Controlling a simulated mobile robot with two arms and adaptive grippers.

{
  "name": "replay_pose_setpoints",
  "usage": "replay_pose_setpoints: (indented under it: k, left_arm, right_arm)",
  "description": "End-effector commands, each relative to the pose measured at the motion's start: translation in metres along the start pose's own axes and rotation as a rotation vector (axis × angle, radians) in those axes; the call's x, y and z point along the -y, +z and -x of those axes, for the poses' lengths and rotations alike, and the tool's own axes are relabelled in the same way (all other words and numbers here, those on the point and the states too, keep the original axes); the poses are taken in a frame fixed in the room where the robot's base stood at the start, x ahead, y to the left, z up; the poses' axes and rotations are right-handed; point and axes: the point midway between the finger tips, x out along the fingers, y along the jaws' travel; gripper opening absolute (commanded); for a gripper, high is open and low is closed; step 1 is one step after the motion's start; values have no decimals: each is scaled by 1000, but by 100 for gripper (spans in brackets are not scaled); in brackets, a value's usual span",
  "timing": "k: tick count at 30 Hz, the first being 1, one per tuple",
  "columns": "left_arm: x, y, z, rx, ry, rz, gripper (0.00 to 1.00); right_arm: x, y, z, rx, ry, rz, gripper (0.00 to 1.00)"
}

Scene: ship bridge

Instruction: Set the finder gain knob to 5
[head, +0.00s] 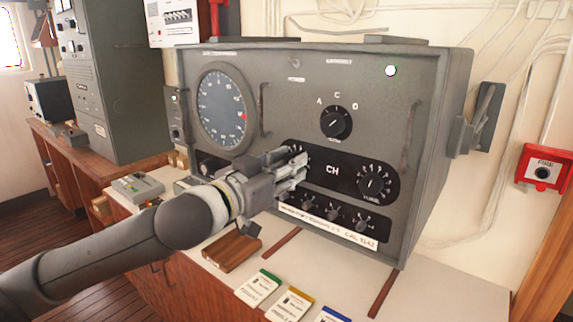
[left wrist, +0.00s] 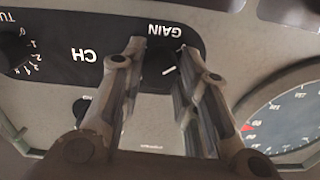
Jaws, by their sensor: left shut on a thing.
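My left gripper (head: 294,170) reaches the front of the grey cabinet from the left. Its fingers (left wrist: 158,75) are shut around the black gain knob (left wrist: 164,66), under the upside-down GAIN label in the left wrist view. A short white pointer line shows on the knob between the fingers. The fingers hide most of the knob's scale, so I cannot read its setting. In the head view the gripper covers the knob. My right gripper is in neither view.
The grey cabinet (head: 290,111) carries a round dial (head: 222,108), an A-C-D selector (head: 336,123), a tune knob (head: 373,183) and several small knobs below. Vertical handles (head: 409,135) stick out from its front. Coloured cards (head: 290,305) lie on the counter below.

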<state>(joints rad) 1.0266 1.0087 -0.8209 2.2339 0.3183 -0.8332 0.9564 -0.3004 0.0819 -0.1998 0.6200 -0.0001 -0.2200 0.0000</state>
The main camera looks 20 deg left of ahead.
Motion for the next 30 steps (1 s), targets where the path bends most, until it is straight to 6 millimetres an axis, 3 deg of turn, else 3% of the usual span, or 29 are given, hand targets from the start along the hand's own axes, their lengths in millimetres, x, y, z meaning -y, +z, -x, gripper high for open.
replay_pose_setpoints:
  k: [30]
  left_arm:
    - [0,-2,0,1,1,-913,5]
  right_arm:
    - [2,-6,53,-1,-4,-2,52]
